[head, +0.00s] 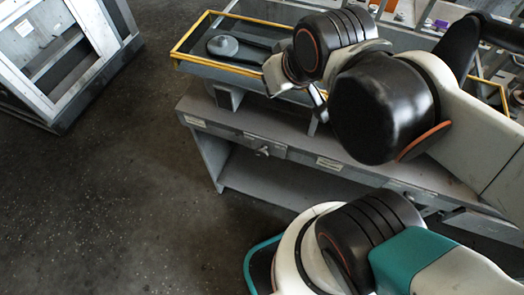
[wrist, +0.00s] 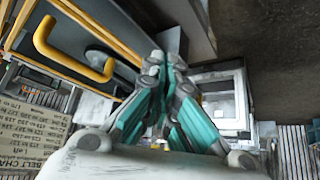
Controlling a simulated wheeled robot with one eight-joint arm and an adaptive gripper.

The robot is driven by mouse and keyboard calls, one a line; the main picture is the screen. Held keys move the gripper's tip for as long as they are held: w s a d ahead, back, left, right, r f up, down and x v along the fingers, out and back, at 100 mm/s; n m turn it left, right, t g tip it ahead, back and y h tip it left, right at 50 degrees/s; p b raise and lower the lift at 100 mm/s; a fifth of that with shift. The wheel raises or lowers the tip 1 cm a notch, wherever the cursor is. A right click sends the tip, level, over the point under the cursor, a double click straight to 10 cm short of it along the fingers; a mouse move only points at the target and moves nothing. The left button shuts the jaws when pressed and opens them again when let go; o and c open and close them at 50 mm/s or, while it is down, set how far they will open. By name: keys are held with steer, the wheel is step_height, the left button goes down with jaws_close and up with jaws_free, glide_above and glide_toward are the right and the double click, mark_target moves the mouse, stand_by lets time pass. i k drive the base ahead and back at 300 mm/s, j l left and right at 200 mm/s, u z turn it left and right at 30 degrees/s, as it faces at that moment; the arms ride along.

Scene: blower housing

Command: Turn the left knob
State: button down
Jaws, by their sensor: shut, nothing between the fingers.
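A small metal knob (head: 263,151) sticks out from the front face of the grey bench (head: 275,185) in the head view, toward its left end. What may be a second knob (head: 407,196) shows farther right along the same front, partly behind my arm. My gripper (wrist: 168,65) has its teal and grey fingers together and empty in the wrist view. In the head view it is mostly hidden behind my arm, above the bench front. I cannot make out a knob clearly in the wrist view.
A yellow-edged tray (head: 190,60) with a grey round part (head: 223,46) lies on the bench. A yellow handle (wrist: 75,62) is left of my fingers in the wrist view. A grey metal frame (head: 60,60) stands at the far left. Floor between is clear.

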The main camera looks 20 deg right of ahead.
mark_target(261, 152)
steer(key=k+j+z, duration=0.25)
steer(key=k+j, duration=0.2)
steer(key=k+j+z, duration=0.2)
steer(key=k+j, duration=0.3)
steer(key=k+j+z, duration=0.25)
steer(key=k+j, duration=0.15)
steer(key=k+j+z, duration=0.2)
steer(key=k, duration=0.45)
